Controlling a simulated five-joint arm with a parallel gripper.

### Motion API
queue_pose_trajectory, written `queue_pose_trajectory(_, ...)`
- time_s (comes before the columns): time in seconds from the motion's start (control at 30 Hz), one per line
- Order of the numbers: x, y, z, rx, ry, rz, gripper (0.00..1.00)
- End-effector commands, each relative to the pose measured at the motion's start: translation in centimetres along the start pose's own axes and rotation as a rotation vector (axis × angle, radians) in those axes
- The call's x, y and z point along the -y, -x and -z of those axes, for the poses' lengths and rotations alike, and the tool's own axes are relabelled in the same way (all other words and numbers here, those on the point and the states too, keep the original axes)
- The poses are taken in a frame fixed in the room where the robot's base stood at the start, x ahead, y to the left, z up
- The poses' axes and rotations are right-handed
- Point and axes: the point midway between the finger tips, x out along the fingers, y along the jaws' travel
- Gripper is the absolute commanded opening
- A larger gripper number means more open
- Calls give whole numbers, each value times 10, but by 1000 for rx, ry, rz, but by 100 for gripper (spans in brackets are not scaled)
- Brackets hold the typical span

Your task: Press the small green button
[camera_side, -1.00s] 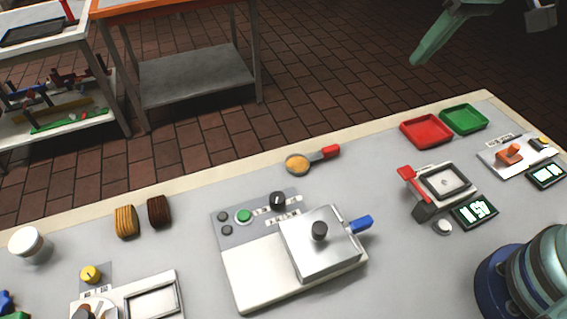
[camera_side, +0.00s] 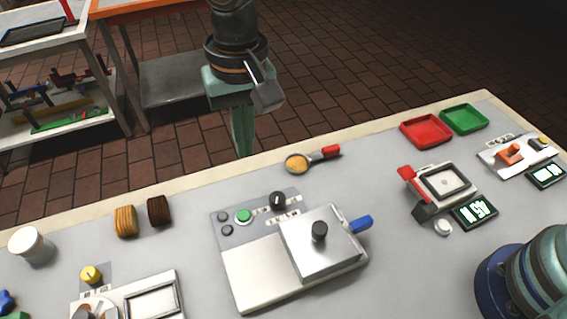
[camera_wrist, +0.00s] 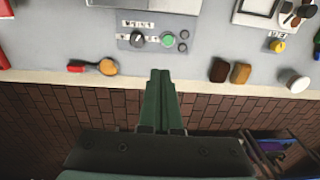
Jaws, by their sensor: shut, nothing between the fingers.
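The small green button (camera_side: 243,215) is on the grey control panel of the white machine (camera_side: 262,279), in the middle of the table. It also shows in the wrist view (camera_wrist: 168,41), beside a dark knob (camera_wrist: 137,40) and two small dark buttons. My gripper (camera_side: 244,152) is shut and empty, pointing down. In the side view it hangs above and behind the button, near the table's far edge. In the wrist view my gripper (camera_wrist: 160,74) has its fingertips together, just below the green button in the picture and apart from it.
A metal lid with a black knob (camera_side: 319,231) and blue handle (camera_side: 361,224) covers the machine's right part. A spoon with a red handle (camera_side: 330,152) lies by the far edge. Red (camera_side: 426,131) and green (camera_side: 463,118) trays sit at right.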

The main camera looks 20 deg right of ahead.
Motion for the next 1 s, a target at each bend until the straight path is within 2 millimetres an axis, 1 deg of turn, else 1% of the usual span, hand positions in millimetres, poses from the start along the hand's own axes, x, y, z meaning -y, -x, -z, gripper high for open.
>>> queue_pose_trajectory(0.03, 7, -5, -4, 6, 2, -6, 0)
queue_pose_trajectory(0.1, 12, -9, -6, 10, 1, -9, 0)
queue_pose_trajectory(0.2, 16, -12, -9, 13, -1, -12, 0)
queue_pose_trajectory(0.53, 16, -12, -9, 13, -1, -13, 0)
queue_pose_trajectory(0.67, 15, -19, -9, 15, -1, -15, 0)
queue_pose_trajectory(0.77, 15, -32, -9, 15, 0, -15, 0)
queue_pose_trajectory(1.0, 15, -79, -11, 16, 0, -16, 0)
